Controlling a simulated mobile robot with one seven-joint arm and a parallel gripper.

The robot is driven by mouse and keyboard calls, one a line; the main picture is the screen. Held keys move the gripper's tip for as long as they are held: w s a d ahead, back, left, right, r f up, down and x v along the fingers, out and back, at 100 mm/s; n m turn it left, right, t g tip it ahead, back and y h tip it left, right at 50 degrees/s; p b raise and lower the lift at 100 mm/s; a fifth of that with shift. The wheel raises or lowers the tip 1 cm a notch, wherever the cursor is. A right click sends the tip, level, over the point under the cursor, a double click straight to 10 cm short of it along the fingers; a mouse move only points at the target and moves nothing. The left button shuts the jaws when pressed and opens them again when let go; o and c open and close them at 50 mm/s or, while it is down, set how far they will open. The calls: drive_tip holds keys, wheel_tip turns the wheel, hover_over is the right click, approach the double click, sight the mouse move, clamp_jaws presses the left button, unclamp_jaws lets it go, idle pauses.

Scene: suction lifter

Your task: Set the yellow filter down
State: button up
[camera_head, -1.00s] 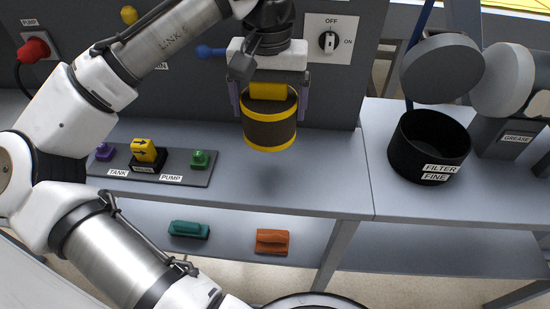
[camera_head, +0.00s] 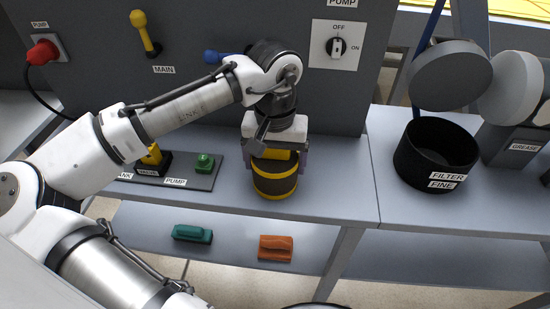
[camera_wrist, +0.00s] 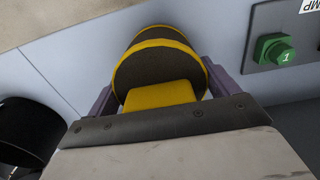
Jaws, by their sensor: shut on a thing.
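The yellow filter (camera_head: 275,180) is a dark cylinder with yellow bands and a yellow block-shaped handle on top. In the head view it is upright at the front part of the grey bench, right of the pump panel. My gripper (camera_head: 277,156) is above it, fingers shut on the handle. In the wrist view the filter (camera_wrist: 160,62) shows between the two purple fingers (camera_wrist: 162,94), with the yellow handle between them. Its base is low over or on the bench; I cannot tell whether it touches.
An open black filter housing (camera_head: 435,152) labelled FILTER FINE stands on the right bench, its round lid (camera_head: 436,76) raised. The panel with a green knob (camera_head: 204,163) is left of the filter. A teal handle (camera_head: 192,234) and an orange one (camera_head: 276,248) lie on the lower shelf.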

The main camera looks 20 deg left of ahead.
drive_tip(key=shift+f, duration=0.15)
drive_tip(key=o, duration=0.8)
drive_tip(key=shift+o, duration=0.2)
wheel_tip(320, 180, up, 12)
drive_tip(key=shift+r, duration=0.2)
